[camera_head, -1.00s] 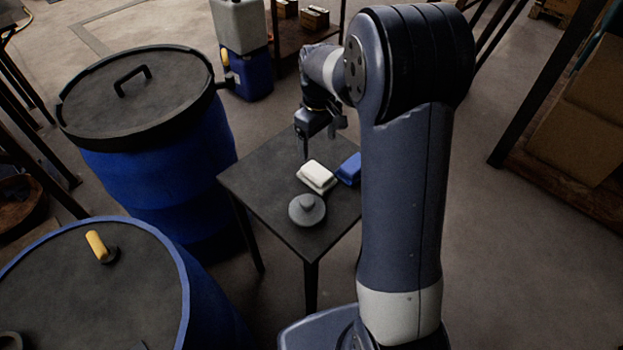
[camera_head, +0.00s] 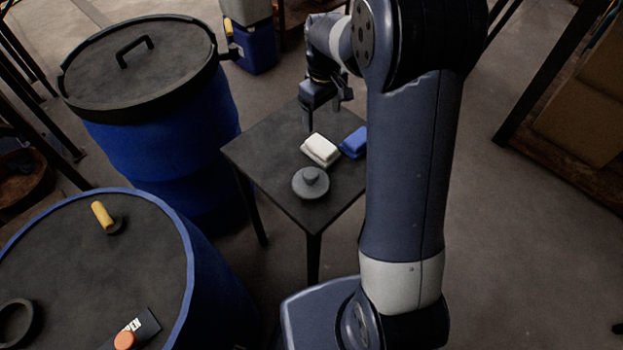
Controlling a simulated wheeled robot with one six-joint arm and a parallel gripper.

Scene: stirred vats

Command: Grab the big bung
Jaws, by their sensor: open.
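A grey round bung with a small knob on top (camera_head: 311,184) sits on the near part of a small dark table (camera_head: 265,160); I take it as the big bung. My gripper (camera_head: 322,112) is open, pointing down over the far part of the table, beyond the bung and apart from it. Nothing shows between its fingers. The near blue vat (camera_head: 80,250) has a dark ring around an opening (camera_head: 16,322) in its top, at the left edge of the view.
A white block (camera_head: 321,149) and a blue block (camera_head: 354,142) lie on the table behind the bung. A yellow-handled part (camera_head: 103,215) and an orange knob (camera_head: 124,340) are on the near vat. A lidded blue vat (camera_head: 150,100) stands left of the table.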

